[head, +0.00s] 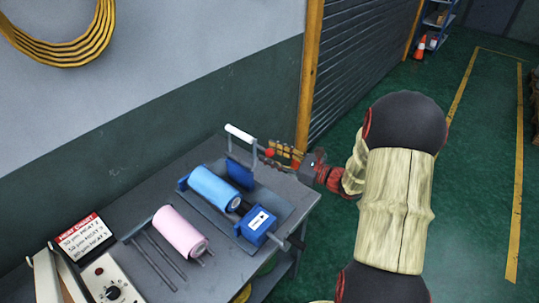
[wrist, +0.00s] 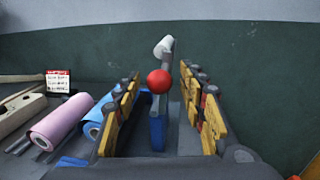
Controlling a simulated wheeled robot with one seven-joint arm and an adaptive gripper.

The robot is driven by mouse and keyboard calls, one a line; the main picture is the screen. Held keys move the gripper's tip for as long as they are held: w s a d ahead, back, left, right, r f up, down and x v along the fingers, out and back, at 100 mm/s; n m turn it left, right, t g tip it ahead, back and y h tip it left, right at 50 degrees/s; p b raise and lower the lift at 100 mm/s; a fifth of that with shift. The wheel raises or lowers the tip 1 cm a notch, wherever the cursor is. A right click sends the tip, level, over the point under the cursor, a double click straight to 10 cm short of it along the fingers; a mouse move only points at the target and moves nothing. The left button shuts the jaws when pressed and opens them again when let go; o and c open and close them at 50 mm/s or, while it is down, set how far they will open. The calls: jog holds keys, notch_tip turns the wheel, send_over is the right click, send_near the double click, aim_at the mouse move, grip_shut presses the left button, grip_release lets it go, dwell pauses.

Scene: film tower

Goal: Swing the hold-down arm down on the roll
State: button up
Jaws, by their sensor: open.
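The hold-down arm stands raised behind the blue roll (head: 213,186), its white roller (head: 240,133) at the top, above the roll's level. A red ball knob (head: 269,152) is on the arm's right side. In the wrist view the knob (wrist: 159,81) shows between the fingers, with the white roller (wrist: 163,46) behind it. My gripper (head: 279,154) is open, its yellow-padded fingers on either side of the knob; I cannot tell whether they touch it. The blue roll shows at the left in the wrist view (wrist: 93,125), partly hidden by the left finger.
A pink roll (head: 180,231) lies on rods on the grey bench (head: 215,265). A blue box (head: 257,225) sits at the blue roll's front end. A heat chart (head: 85,238) and a control box with a knob (head: 112,292) stand at the left. The wall is close behind.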

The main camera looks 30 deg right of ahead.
jog(key=shift+w+a, duration=0.2)
jog(key=shift+w, duration=0.15)
jog(key=shift+c, duration=0.3)
grip_shut()
dwell(0.5)
